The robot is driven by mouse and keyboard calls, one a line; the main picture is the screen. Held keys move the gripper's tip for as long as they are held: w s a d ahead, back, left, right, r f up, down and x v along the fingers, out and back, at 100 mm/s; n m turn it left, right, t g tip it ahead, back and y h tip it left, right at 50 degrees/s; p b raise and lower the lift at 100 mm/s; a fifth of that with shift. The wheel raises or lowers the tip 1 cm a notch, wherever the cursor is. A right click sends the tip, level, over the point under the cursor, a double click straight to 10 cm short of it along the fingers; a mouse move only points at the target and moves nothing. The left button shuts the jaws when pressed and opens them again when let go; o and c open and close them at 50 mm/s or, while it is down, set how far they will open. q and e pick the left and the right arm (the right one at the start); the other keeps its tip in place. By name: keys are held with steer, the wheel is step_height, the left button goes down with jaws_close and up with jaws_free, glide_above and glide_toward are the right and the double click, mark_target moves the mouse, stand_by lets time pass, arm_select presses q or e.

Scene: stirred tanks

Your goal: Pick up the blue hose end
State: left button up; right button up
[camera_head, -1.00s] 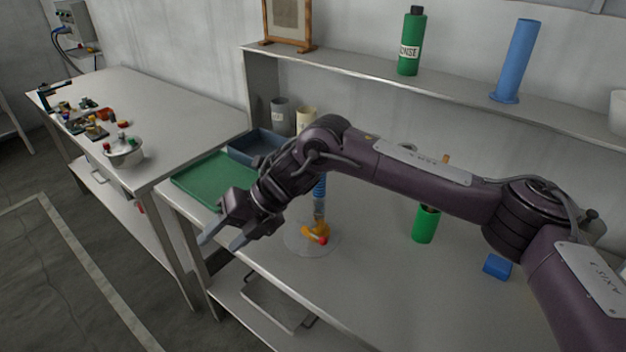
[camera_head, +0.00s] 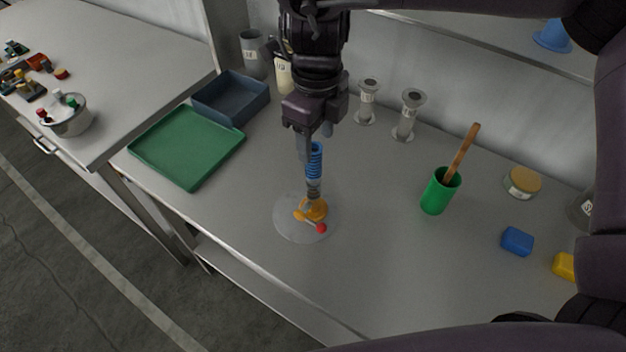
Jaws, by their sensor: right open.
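The blue hose end (camera_head: 315,163) is a ribbed blue piece standing upright on a grey stem. Below it is an orange fitting (camera_head: 313,208) with a red-knobbed lever, on a round clear disc (camera_head: 291,222) on the table. My right gripper (camera_head: 315,146) points down right at the top of the hose end, its jaws apart. One finger shows left of the hose's top and the other shows right and higher. Whether the fingers touch the hose cannot be told. My left gripper is not in view.
A green tray (camera_head: 185,180) and a blue-grey bin (camera_head: 262,103) lie to the left. A green cup (camera_head: 436,196) with a wooden handle, a blue block (camera_head: 517,241) and a yellow block (camera_head: 565,265) stand to the right. The shelf (camera_head: 480,45) is behind. The table's front middle is clear.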

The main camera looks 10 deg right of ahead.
mark_target(314, 148)
steer(key=f, duration=0.3)
steer(key=shift+w+a+f+p, duration=0.15)
steer(key=shift+w+f+p, duration=0.1)
steer(key=shift+f+p, duration=0.1)
steer(key=shift+f, duration=0.5)
steer(key=c, duration=0.4)
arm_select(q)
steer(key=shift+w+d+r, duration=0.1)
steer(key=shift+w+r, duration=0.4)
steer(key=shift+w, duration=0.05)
arm_select(e)
jaws_close()
